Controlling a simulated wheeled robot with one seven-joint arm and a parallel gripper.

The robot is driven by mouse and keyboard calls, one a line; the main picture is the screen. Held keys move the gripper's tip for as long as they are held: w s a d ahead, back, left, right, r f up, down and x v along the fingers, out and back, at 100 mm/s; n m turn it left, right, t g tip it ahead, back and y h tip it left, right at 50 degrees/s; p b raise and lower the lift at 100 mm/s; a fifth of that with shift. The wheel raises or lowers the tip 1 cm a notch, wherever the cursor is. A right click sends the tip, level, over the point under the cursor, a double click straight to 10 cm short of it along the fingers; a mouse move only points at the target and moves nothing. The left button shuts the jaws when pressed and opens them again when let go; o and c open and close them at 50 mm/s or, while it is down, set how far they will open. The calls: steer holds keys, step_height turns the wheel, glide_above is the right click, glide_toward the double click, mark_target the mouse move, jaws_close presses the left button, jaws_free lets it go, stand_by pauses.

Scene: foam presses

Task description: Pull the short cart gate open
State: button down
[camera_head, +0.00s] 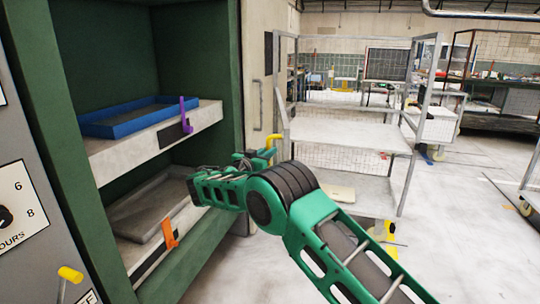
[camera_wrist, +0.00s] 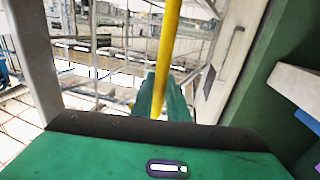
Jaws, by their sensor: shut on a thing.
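The wire-mesh cart (camera_head: 345,133) stands behind my arm in the head view, with pale shelves and grey posts. A thin grey frame at its left side (camera_head: 281,100) looks like the short gate, but its outline is partly hidden by my arm. A yellow handle (camera_head: 271,143) rises by my gripper (camera_head: 262,158). In the wrist view the yellow handle (camera_wrist: 168,50) runs down between the green fingers of my gripper (camera_wrist: 160,98), which are shut on it. Where the handle joins the gate is hidden.
The green press (camera_head: 215,60) stands close on the left, with a blue tray (camera_head: 130,117) on its upper shelf and a grey tray (camera_head: 150,205) below. Purple (camera_head: 186,115) and orange (camera_head: 169,235) handles stick out at the shelf edges. Open floor (camera_head: 465,220) lies to the right.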

steer(key=c, duration=1.7)
jaws_free()
steer(key=shift+d, duration=0.1)
steer(key=v, duration=1)
steer(key=shift+s+a, duration=0.25)
steer(key=shift+s, duration=0.1)
steer(key=shift+c, duration=0.7)
